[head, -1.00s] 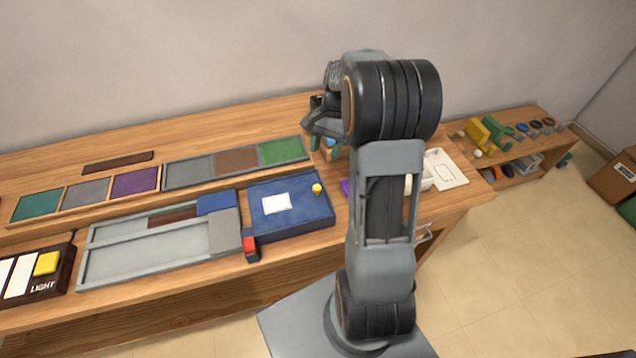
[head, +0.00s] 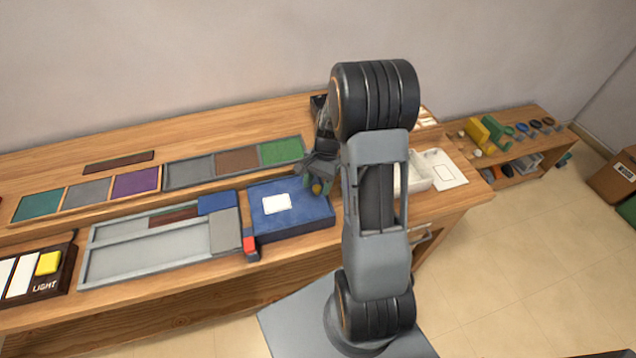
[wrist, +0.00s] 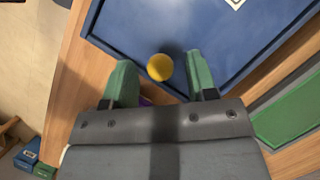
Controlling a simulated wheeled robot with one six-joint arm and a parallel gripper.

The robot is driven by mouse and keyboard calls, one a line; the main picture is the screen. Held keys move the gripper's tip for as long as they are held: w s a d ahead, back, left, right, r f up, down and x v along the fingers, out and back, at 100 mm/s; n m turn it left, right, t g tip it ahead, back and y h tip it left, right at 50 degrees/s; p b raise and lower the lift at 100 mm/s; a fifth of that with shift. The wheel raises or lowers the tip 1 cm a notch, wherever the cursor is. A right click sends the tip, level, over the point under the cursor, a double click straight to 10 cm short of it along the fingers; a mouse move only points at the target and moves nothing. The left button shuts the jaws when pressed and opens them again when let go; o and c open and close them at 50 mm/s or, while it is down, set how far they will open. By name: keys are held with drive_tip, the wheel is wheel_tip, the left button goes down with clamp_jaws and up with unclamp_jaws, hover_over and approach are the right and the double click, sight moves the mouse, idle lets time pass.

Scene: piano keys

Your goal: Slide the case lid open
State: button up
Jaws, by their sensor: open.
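The case is a blue box with a flat blue lid (head: 290,220) on the bench, with a white label (head: 277,204) on top. A yellow round knob (head: 317,188) sits near the lid's right end. In the wrist view the knob (wrist: 160,67) lies between and slightly beyond the fingertips of my gripper (wrist: 157,75). The green fingers are apart, one on each side of the knob, and I see no clear contact. In the head view my gripper (head: 316,180) is over the lid's right end, partly hiding the knob.
A grey tray (head: 110,262) with sliding pieces stands left of the case, with a red-tipped block (head: 250,246) between them. Coloured panels (head: 137,183) run along the back. A white box (head: 418,178) is to the right. A purple thing (wrist: 146,101) shows under my gripper.

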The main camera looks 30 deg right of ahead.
drive_tip(key=shift+c, duration=0.4)
clamp_jaws()
